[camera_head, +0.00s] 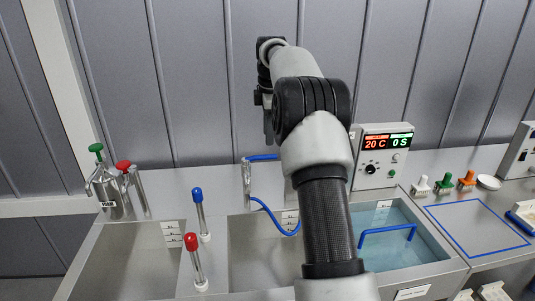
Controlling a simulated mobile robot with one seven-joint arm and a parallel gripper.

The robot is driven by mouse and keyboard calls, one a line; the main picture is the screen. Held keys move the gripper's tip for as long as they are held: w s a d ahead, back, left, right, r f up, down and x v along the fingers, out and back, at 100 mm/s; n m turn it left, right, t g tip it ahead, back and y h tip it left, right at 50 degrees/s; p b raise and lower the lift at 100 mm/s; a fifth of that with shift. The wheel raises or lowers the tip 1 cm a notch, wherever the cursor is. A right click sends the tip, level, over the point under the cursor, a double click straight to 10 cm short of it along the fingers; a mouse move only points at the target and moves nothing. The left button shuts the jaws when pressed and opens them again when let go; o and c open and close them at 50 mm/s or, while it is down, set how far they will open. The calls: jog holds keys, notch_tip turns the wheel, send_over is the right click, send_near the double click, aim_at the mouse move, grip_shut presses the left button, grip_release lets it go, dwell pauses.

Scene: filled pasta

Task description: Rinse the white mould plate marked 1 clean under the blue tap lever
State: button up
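My arm rises through the middle of the view. My gripper (268,130) hangs at its far end, dark and seen edge-on, above the back of the sinks; whether it is open or holds anything cannot be made out. A lever with a blue knob (197,205) stands between the left and middle basins. A metal tap (246,185) with a blue bar at its top stands behind the middle basin, partly beside my arm. I cannot make out a white mould plate marked 1. A white object (525,212) is cut off at the right edge, its marking unreadable.
A red-knobbed lever (194,262) stands nearer. A metal canister (110,195) stands back left. The right basin (437,250) holds bluish water and a blue rail (388,231). A control box (381,156) reads 20 C and 0 S. A blue-outlined area (476,229) looks empty.

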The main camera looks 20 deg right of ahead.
aim_at(268, 156)
jog(key=f, duration=0.2)
jog(key=w+f, duration=0.1)
jog(key=f, duration=0.5)
jog(key=shift+w+d, duration=0.2)
jog(key=shift+w, duration=0.05)
jog(key=shift+r, duration=0.1)
jog(key=shift+c, duration=0.5)
grip_shut()
